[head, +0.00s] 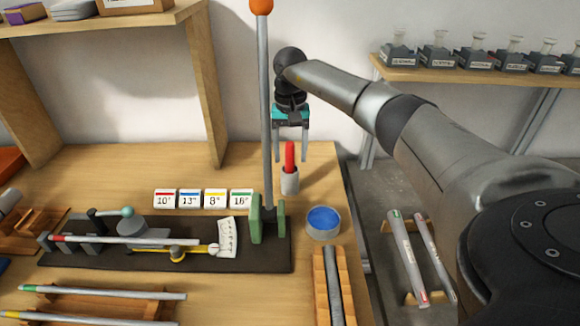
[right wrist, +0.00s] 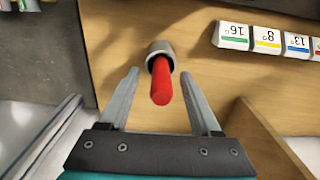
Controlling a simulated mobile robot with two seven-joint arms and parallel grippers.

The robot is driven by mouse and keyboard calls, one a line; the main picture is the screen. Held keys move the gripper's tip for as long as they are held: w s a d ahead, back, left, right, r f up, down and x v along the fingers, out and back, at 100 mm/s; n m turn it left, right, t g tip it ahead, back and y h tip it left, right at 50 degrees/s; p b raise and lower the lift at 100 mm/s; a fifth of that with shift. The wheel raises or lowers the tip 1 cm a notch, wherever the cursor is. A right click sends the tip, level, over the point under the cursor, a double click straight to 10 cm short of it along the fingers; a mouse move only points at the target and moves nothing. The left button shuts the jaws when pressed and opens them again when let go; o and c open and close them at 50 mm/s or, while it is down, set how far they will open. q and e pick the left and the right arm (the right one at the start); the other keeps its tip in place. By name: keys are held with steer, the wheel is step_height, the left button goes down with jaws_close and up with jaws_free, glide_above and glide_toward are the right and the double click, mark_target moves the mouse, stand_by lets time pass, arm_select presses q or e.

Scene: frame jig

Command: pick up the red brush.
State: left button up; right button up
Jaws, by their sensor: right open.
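The red brush (head: 289,157) stands upright in a small grey cup (head: 290,183) on the table, to the right of the tall vertical rod. My right gripper (head: 291,158) is open above the cup, pointing down, with its fingers on either side of the brush in the head view. In the right wrist view the brush (right wrist: 161,82) lies between the two finger lines, with the cup (right wrist: 160,54) just beyond the fingertips. The fingers do not appear to touch the brush. My left gripper is not in view.
A tall rod (head: 265,110) with an orange top stands close left of the gripper in a green holder (head: 268,219). A blue-topped round tin (head: 324,222) sits in front of the cup. Label blocks (head: 203,198) stand to the left. The table's right edge is near.

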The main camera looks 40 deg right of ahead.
steer(key=shift+f, duration=0.7)
jaws_close()
